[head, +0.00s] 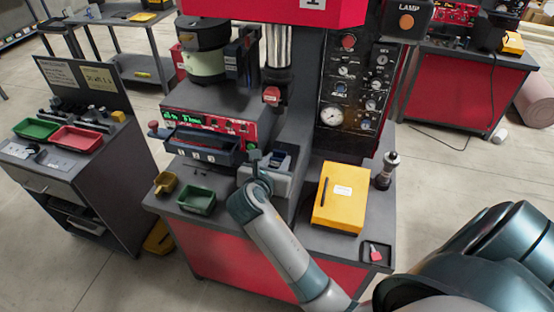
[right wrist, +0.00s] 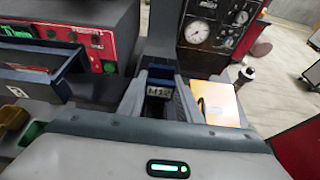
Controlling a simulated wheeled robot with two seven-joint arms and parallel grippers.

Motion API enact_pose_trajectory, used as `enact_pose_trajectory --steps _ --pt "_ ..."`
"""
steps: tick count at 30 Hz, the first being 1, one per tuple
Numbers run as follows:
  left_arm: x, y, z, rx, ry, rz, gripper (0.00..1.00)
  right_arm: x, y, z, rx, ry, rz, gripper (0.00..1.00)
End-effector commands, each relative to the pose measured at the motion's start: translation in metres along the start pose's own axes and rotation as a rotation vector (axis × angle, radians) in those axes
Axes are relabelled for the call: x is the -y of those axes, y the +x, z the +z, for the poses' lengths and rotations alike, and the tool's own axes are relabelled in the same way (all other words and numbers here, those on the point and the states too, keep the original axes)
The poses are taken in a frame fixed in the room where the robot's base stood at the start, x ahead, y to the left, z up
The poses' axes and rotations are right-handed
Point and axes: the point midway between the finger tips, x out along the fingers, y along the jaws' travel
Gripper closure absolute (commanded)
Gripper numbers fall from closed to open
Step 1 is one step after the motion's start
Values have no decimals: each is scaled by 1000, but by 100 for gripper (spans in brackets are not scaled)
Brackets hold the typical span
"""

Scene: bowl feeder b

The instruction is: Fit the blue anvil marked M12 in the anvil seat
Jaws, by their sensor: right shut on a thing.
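My right gripper (head: 281,160) is in front of the press, over the front of its table, right of the blue tray. In the right wrist view the fingers (right wrist: 159,88) are shut on a dark block marked M12, the anvil (right wrist: 158,92). The anvil's blue colour hardly shows there, and in the head view it cannot be told apart from the fingers. The press ram (head: 272,95) hangs above and behind the gripper. I cannot make out the anvil seat; the gripper and press parts may hide it. My left gripper is not in view.
The blue tray (head: 205,150) with labelled slots stands left of the gripper. A green bin (head: 196,201) and a small yellow bin (head: 166,183) are at front left. A yellow box (head: 341,198) and a dark upright tool (head: 387,171) stand right. The control panel (head: 350,85) rises behind.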

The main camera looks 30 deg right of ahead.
Motion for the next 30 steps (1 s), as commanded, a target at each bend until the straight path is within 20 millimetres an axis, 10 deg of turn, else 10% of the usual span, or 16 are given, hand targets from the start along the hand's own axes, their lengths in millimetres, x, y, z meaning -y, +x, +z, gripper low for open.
enact_pose_trajectory --steps 11,12,15,30 --pt "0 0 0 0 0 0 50 0 3 -6 1 0 0 100" --pt "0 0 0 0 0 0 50 0 3 -7 1 0 0 66" --pt "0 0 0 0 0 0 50 0 3 -6 1 0 0 47" --pt "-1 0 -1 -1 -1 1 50 -2 4 -4 0 0 1 47"
